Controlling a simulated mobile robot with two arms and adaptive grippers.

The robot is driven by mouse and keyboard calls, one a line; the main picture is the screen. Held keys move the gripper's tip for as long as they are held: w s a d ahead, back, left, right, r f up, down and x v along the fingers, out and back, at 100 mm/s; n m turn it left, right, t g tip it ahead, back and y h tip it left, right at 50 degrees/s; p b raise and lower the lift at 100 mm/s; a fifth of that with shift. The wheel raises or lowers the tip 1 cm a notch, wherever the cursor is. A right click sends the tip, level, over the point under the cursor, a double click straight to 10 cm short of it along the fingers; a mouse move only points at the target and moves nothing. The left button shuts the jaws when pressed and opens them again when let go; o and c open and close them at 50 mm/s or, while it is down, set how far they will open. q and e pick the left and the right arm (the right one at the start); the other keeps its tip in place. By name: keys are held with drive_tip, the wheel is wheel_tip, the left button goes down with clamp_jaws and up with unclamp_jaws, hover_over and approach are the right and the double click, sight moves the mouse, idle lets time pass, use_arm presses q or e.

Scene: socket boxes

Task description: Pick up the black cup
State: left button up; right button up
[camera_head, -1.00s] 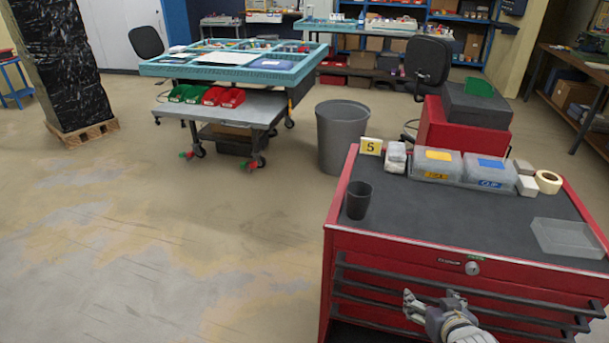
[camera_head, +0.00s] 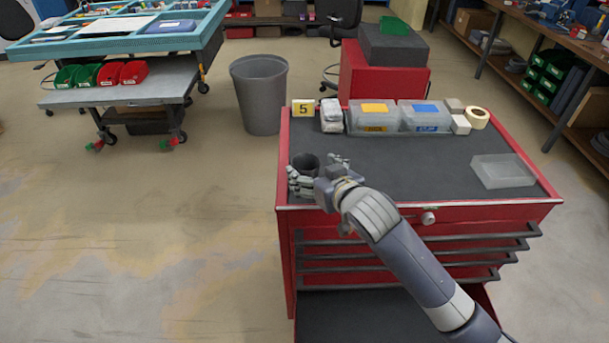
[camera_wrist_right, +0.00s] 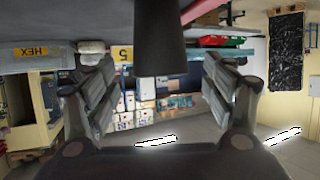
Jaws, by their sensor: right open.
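The black cup (camera_head: 306,161) stands at the left front corner of the red tool cabinet's dark top (camera_head: 400,180). My right gripper (camera_head: 317,174) is at the cup's near side, open, with one finger toward the left and the other toward the right. Its hand partly hides the lower part of the cup in the head view. In the right wrist view, which is upside down, the cup (camera_wrist_right: 158,38) lies between the two spread fingers of my right gripper (camera_wrist_right: 160,72). No finger visibly touches it. My left gripper is not in view.
A yellow "5" sign (camera_head: 303,108), a small white item (camera_head: 331,116) and two clear boxes (camera_head: 373,118) line the cabinet's back edge. A tape roll (camera_head: 477,118) and a clear tray (camera_head: 502,171) are at the right. The middle of the top is clear.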

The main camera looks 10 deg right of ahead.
sight(301, 161)
drive_tip(key=shift+w, duration=0.3)
drive_tip(key=p+x, duration=0.1)
drive_tip(key=x, duration=0.3)
drive_tip(key=shift+w+a+f, duration=0.1)
drive_tip(key=shift+w+f, duration=0.05)
drive_tip(key=shift+w, duration=0.05)
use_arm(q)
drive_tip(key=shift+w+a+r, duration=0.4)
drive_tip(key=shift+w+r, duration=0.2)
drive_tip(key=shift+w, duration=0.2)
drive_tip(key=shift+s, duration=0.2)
use_arm(e)
drive_tip(key=c, duration=1.1)
